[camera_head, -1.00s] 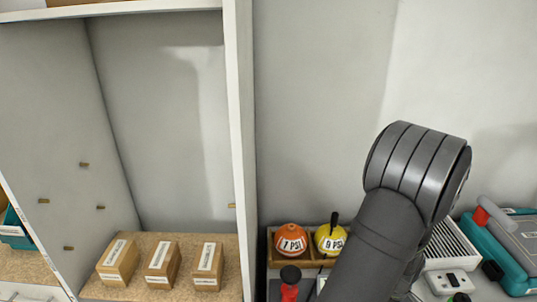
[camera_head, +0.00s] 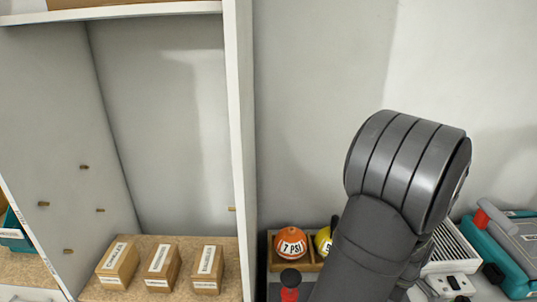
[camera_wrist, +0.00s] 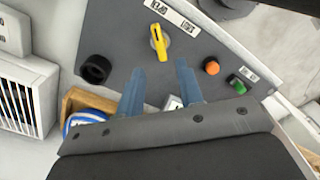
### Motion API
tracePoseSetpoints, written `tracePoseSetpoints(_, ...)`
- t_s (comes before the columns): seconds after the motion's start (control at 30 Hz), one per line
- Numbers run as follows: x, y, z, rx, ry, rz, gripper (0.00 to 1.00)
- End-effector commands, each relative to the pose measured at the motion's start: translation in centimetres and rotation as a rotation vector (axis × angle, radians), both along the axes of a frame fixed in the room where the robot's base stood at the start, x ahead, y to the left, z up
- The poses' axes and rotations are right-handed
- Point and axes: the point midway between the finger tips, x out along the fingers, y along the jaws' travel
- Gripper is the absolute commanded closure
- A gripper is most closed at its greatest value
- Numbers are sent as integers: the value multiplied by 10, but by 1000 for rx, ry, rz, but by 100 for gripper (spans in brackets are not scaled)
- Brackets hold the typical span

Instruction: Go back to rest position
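My gripper (camera_wrist: 158,88) shows in the wrist view as two blue fingers held apart, with nothing between them. It hangs over a grey control panel (camera_wrist: 122,38) that carries a yellow knob (camera_wrist: 158,42), an orange button, a green button and a black knob. In the head view my dark grey arm rises at the lower right and hides the gripper. I cannot tell from these frames how high the gripper is above the panel.
Three labelled wooden boxes (camera_head: 161,268) stand on the shelf at left. A wooden tray (camera_head: 271,252) holds an orange ball (camera_head: 290,242) and a yellow ball (camera_head: 323,241). A teal case (camera_head: 497,262) lies at far right. The wall behind is clear.

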Motion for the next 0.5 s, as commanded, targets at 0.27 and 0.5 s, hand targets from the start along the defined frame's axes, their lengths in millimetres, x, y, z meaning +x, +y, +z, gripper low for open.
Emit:
tracePoseSetpoints(0.27,1,-1,54,-3,-4,0,66)
tracePoseSetpoints(0.5,0,0,102,-3,-4,1,66)
